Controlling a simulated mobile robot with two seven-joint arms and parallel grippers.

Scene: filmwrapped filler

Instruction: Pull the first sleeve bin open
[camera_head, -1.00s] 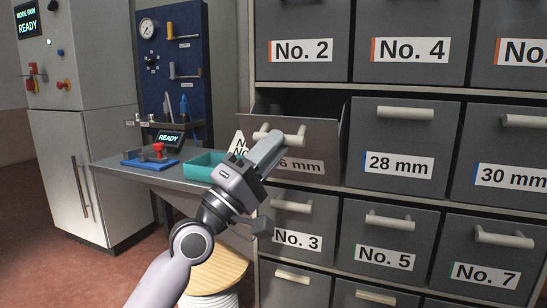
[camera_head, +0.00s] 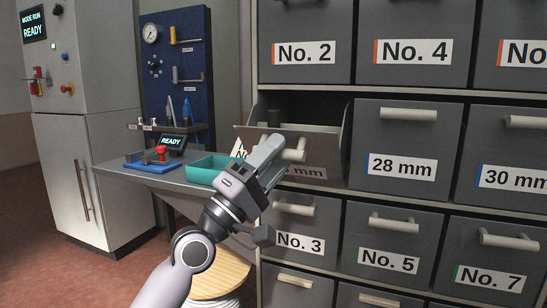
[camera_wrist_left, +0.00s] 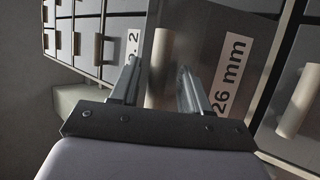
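The grey sleeve bin labelled 26 mm (camera_head: 325,146) stands pulled partly out of the rack, with its top open and dark contents showing at the back. Its pale bar handle (camera_head: 293,155) is partly hidden by my left gripper (camera_head: 266,150). In the left wrist view, the handle (camera_wrist_left: 160,65) lies between the two fingers of the left gripper (camera_wrist_left: 159,65), which stand apart with a gap visible on each side. The 26 mm label (camera_wrist_left: 229,75) is beside the right finger. My right gripper is not in view.
Closed bins 28 mm (camera_head: 405,150) and 30 mm (camera_head: 505,150) are to the right. No. 3 (camera_head: 300,240) is below. A bench (camera_head: 150,178) with a teal tray (camera_head: 205,172) stands left of the rack, with a round wooden-topped stool (camera_head: 222,272) in front.

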